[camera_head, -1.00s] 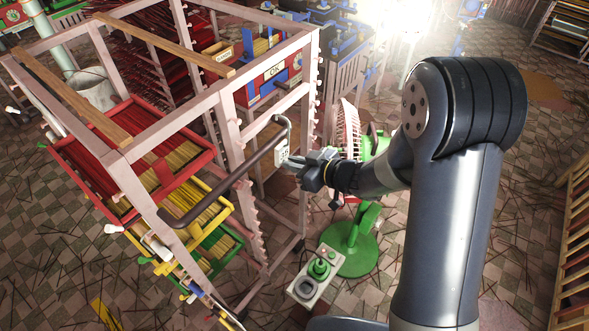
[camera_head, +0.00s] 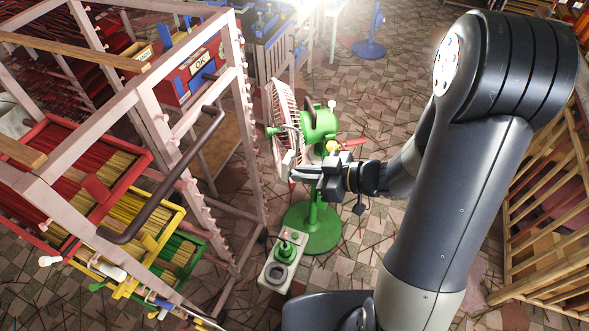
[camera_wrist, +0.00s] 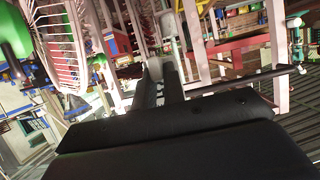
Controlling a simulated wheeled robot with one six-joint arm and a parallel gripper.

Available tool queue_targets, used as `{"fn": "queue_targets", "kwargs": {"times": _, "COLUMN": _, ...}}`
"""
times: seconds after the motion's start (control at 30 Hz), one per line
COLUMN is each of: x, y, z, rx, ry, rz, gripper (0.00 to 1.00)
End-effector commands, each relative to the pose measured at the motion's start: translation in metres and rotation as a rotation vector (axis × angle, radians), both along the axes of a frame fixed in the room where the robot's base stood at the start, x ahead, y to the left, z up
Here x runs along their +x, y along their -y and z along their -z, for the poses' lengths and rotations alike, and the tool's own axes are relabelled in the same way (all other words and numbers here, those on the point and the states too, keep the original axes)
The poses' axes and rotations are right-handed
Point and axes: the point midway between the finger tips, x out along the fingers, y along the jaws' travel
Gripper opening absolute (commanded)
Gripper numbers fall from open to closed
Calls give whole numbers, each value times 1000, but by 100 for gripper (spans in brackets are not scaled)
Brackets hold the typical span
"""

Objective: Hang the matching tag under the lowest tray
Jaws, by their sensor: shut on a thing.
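My gripper (camera_head: 298,173) is shut on a small pale tag (camera_head: 288,163) with a wire hook, held upright in front of the green fan, right of the rack. The tag's writing is not readable now. In the wrist view my gripper's fingers (camera_wrist: 162,82) point away from the camera; the tag there is hard to make out. The pale wooden rack (camera_head: 233,85) holds stacked trays of incense sticks at left: a red tray (camera_head: 133,182), a yellow tray (camera_head: 176,218) below it and a green tray (camera_head: 200,243) lower still. Blue parts show under these; the lowest level is mostly hidden.
A green fan (camera_head: 318,125) stands on a round base (camera_head: 312,232) behind my gripper. A pedestal box with a green button (camera_head: 285,258) is on the floor. A dark bar handle (camera_head: 178,172) sticks out from the rack. A slatted wooden rack (camera_head: 545,230) is at right.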

Motion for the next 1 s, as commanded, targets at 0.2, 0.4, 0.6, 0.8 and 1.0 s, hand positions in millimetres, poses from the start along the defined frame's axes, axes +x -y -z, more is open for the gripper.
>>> {"fn": "queue_targets", "kwargs": {"times": 0.2, "x": -1, "y": 1, "z": -12, "rx": 1, "ry": 0, "rz": 0, "gripper": 0}}
{"fn": "queue_targets", "kwargs": {"times": 0.4, "x": 0, "y": 1, "z": -22, "rx": 0, "ry": 0, "rz": 0, "gripper": 0}}
{"fn": "queue_targets", "kwargs": {"times": 0.6, "x": 0, "y": 2, "z": -26, "rx": 0, "ry": 0, "rz": 1, "gripper": 0}}
{"fn": "queue_targets", "kwargs": {"times": 0.8, "x": -4, "y": 13, "z": -26, "rx": -1, "ry": -1, "rz": 4, "gripper": 0}}
{"fn": "queue_targets", "kwargs": {"times": 1.0, "x": -11, "y": 28, "z": -26, "rx": 1, "ry": 0, "rz": 4, "gripper": 0}}
